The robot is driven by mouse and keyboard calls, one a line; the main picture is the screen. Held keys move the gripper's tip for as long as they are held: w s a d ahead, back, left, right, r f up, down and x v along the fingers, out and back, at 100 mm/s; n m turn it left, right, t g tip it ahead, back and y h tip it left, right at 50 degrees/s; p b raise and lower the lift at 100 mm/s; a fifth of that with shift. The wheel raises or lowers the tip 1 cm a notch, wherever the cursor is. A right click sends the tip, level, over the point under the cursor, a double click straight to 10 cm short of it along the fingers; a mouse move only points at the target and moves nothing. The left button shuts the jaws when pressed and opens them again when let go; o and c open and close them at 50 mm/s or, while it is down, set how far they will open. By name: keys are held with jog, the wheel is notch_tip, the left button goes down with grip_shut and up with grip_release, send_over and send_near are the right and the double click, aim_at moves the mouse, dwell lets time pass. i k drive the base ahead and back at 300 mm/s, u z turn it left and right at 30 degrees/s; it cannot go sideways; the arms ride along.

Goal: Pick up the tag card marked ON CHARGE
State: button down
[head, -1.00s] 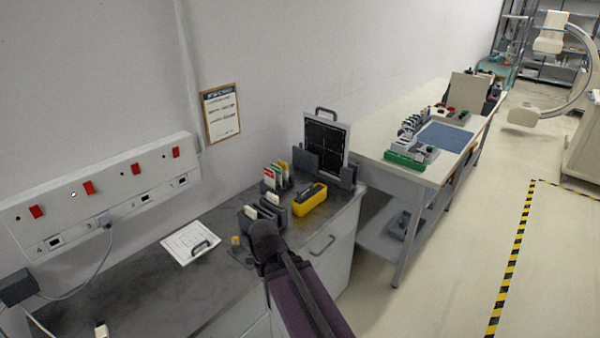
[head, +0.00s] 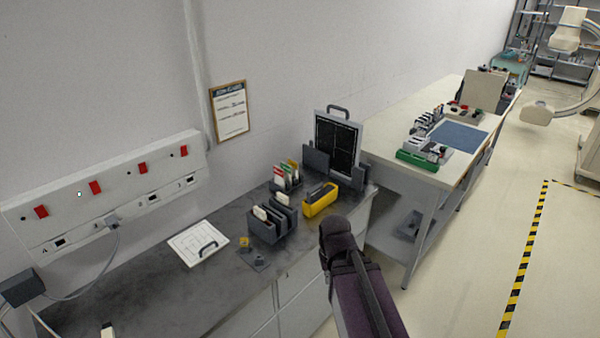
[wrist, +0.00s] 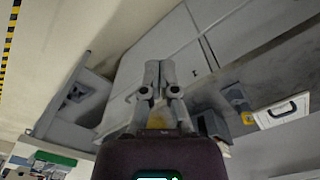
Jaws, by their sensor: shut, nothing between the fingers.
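Coloured cards with white, red, green and yellow parts (head: 287,172) stand in a dark holder at the back of the dark bench, by the wall. Their lettering is too small to read, so I cannot tell which is marked ON CHARGE. In the wrist view my gripper (wrist: 159,76) is shut and empty, its two fingers together. It points at the cabinet fronts below the bench edge. In the head view my arm is in front of the bench, to the right of and nearer than the card holder; the fingers are hidden there.
A dark slotted rack (head: 265,230) with pale cards stands nearer than the coloured cards. A yellow box (head: 320,203) is to its right, and a dark framed panel (head: 337,143) stands behind. The bench's left part is mostly clear.

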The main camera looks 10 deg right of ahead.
aim_at(295, 164)
jog(key=z, duration=0.05)
jog(key=k, duration=0.65)
jog(key=z, duration=0.15)
jog(key=i, duration=1.5)
jog(key=u, duration=0.3)
